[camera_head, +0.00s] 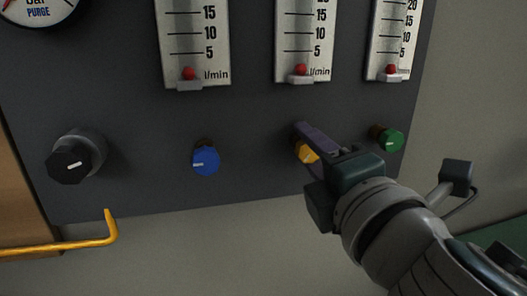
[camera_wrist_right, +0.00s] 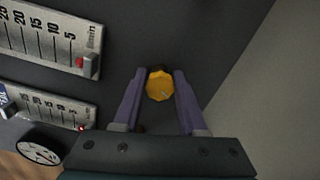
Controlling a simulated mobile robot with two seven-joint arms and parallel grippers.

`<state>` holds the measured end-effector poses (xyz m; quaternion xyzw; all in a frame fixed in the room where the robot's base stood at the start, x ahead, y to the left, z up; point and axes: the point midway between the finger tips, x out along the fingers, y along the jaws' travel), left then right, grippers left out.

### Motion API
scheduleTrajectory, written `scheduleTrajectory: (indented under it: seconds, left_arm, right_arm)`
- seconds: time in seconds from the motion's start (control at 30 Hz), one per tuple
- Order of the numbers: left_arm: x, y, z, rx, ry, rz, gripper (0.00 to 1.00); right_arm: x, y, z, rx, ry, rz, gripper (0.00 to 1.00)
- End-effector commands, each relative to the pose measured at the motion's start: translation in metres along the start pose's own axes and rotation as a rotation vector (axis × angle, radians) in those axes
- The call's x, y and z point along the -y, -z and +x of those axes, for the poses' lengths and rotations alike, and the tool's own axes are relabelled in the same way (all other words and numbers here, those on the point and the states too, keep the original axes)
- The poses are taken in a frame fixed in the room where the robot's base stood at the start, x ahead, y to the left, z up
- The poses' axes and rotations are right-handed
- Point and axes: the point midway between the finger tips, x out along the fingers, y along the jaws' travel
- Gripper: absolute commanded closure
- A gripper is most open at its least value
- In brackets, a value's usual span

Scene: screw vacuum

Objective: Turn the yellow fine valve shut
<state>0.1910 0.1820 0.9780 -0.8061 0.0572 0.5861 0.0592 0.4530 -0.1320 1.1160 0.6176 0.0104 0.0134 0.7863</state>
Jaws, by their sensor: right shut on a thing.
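The yellow fine valve (camera_head: 306,153) is a small knob with a pale pointer mark, on the dark panel below the middle flowmeter. In the right wrist view the yellow valve (camera_wrist_right: 159,85) sits between the two purple fingers near their tips. My right gripper (camera_head: 308,146) is shut on the yellow valve, reaching in from the lower right, and its fingers partly hide the knob in the head view. The same gripper (camera_wrist_right: 160,88) shows in the wrist view. My left gripper is not in view.
A blue knob (camera_head: 206,161) is left of the yellow valve and a green knob (camera_head: 389,139) is close on its right. A black knob (camera_head: 70,162) is at far left. Flowmeters (camera_head: 302,40) with red balls hang above. A yellow bent bar (camera_head: 80,244) is at lower left.

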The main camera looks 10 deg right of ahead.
Motion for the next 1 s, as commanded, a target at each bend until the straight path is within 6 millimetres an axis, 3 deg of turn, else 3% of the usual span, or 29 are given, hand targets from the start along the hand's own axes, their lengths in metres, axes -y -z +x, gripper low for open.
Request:
scheduleTrajectory:
  seconds: [1.0]
  left_arm:
    - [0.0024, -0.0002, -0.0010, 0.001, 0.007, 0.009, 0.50]
  right_arm:
    - [0.0005, 0.0008, -0.0001, 0.000, 0.000, 0.897, 1.00]
